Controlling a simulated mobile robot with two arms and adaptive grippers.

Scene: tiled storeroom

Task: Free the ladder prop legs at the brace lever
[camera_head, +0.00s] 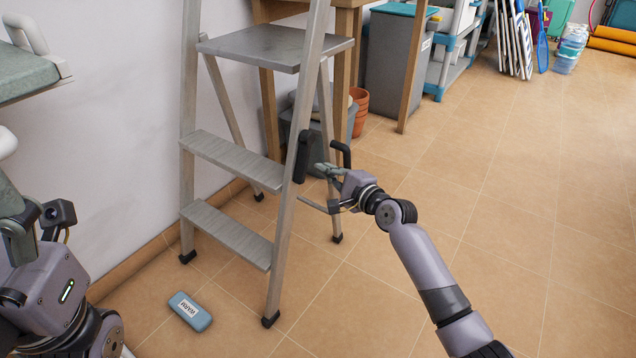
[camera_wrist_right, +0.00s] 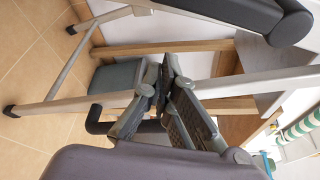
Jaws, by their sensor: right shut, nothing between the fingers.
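The stepladder (camera_head: 285,215) stands upright against the wall, its thin rear prop legs (camera_head: 326,135) spread behind the front rails, feet on the floor. A dark upright handle (camera_head: 302,157), probably the brace lever, sits by the right front rail; what looks like it is large at the top of the wrist view (camera_wrist_right: 235,12). A second dark, bent bar (camera_head: 341,152) shows behind my right gripper (camera_head: 322,170). That gripper is shut and empty, just right of the upright handle; contact cannot be told. In the wrist view its fingertips (camera_wrist_right: 160,80) meet. My left gripper (camera_head: 18,235) is partly visible at the left edge.
A blue case labelled RUYM (camera_head: 190,311) lies on the floor before the ladder. A wooden table (camera_head: 343,60), terracotta pots (camera_head: 359,105) and a grey bin (camera_head: 395,60) stand behind. A green padded surface (camera_head: 28,75) juts in at upper left. The tiled floor at right is clear.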

